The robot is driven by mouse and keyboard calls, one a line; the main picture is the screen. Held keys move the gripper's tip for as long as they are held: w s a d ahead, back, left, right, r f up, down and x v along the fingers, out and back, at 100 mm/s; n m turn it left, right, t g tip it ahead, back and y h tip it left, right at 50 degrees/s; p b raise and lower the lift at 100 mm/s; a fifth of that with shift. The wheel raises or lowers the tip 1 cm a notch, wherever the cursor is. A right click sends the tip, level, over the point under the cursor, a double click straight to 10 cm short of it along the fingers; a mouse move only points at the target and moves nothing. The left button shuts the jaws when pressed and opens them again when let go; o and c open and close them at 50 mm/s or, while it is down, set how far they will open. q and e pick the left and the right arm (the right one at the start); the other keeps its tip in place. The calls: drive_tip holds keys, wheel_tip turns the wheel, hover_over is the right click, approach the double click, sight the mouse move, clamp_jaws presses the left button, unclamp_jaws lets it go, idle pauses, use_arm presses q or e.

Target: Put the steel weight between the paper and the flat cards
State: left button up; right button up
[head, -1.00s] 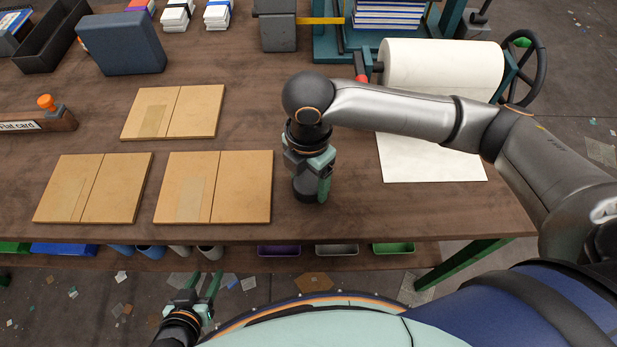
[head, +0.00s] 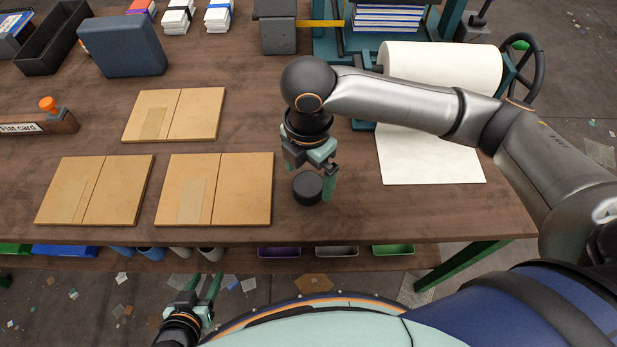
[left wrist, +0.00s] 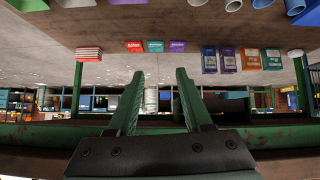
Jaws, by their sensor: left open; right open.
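The steel weight (head: 307,188) is a short dark cylinder standing upright on the table. It is between the rightmost front flat card (head: 246,190) and the white paper sheet (head: 430,158). Two more flat cards, one at the front left (head: 117,190) and one behind (head: 196,113), lie to the left. My right gripper (head: 309,180) is open, just above and behind the weight, with one finger at its right side; whether it touches cannot be told. My left gripper (head: 205,283) is open and empty in front of the table; its fingers also show in the left wrist view (left wrist: 157,100).
A blue-grey block (head: 120,45), a black tray (head: 52,40) and a "Flat card" sign (head: 25,128) are at the left. The table between weight and paper is clear.

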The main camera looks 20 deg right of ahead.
sight(308, 183)
wheel_tip(308, 183, up, 9)
drive_tip(key=p, duration=0.1)
drive_tip(key=shift+r, duration=0.15)
idle(1.2)
